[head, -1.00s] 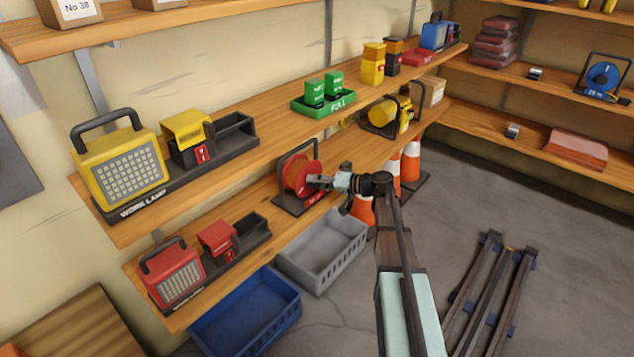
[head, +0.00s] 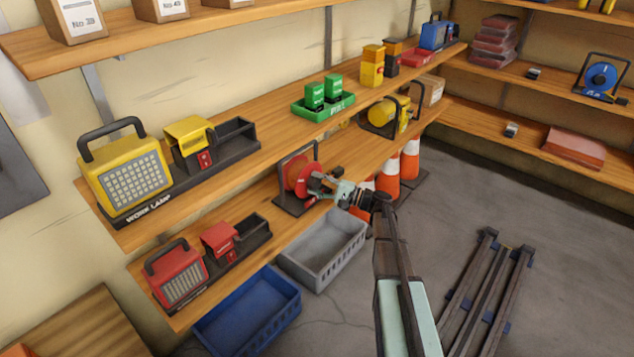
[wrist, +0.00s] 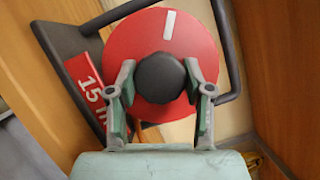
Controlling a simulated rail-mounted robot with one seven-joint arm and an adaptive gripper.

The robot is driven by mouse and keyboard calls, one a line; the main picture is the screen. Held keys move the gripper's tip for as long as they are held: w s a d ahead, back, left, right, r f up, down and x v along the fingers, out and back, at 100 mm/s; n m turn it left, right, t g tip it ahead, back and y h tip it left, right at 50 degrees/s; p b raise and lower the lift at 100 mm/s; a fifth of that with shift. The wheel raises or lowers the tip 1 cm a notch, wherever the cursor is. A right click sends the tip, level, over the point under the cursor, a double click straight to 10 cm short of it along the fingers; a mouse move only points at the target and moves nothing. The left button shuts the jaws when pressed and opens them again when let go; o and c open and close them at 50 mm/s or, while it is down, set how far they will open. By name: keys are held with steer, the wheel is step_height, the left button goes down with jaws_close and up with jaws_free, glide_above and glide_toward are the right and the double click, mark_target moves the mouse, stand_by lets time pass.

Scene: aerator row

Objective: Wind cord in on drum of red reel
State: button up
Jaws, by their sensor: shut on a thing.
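The red reel (head: 297,172) stands on the lower wooden shelf in a dark frame. In the wrist view its round red face (wrist: 140,45) fills the middle, with a white mark near its top edge. A dark round knob (wrist: 161,78) stands out towards me from that face. My gripper (wrist: 160,92) is shut on this knob, with one finger on either side; it also shows at the reel's front in the head view (head: 324,189). A red label (wrist: 84,84) reading "15" lies on the dark base. I cannot make out the cord.
A yellow reel (head: 384,116) stands further right on the same shelf. A grey crate (head: 325,250) and a blue crate (head: 250,318) sit below the shelf. The upper shelf (head: 265,155) overhangs the reel.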

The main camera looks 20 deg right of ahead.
steer(key=m+t, duration=0.1)
steer(key=m, duration=0.2)
steer(key=m+t+p, duration=0.1)
steer(key=m+t, duration=0.1)
steer(key=m, duration=0.1)
steer(key=shift+a+m+p, duration=0.1)
steer(key=shift+m+p, duration=0.2)
steer(key=shift+m, duration=0.1)
steer(key=o, duration=1.2)
steer(key=shift+c, duration=0.2)
steer(key=shift+f, duration=0.1)
steer(key=v, duration=1.2)
steer(key=shift+w+f, duration=0.1)
